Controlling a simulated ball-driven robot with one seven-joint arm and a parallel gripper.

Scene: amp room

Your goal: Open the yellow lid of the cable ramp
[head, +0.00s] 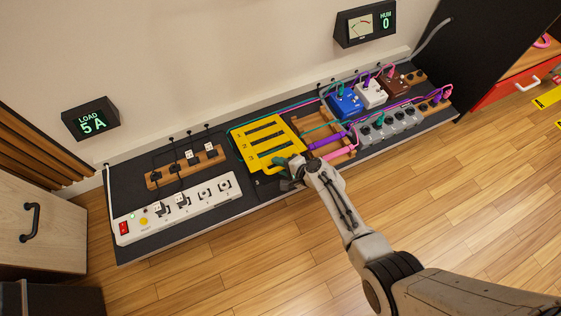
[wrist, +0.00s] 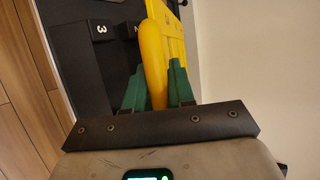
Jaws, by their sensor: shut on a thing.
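The yellow lid (head: 267,137) of the cable ramp lies at the middle of the dark board in the head view, with several dark slots across it. In the wrist view the yellow lid (wrist: 172,32) has a rounded yellow edge bar or handle (wrist: 153,65) running between my green fingertips. My gripper (head: 287,166) is at the lid's front right edge; in the wrist view my gripper (wrist: 158,88) is shut on that yellow bar. Beside the lid, black channel ends (wrist: 100,32) show, one marked 3. Whether the lid is raised at all I cannot tell for sure.
A white power strip (head: 178,207) and a wooden plug rack (head: 185,167) stand left of the lid. To the right are purple and pink cables (head: 328,140), a blue pedal (head: 345,104) and a grey socket row (head: 388,127). The wooden floor in front is clear.

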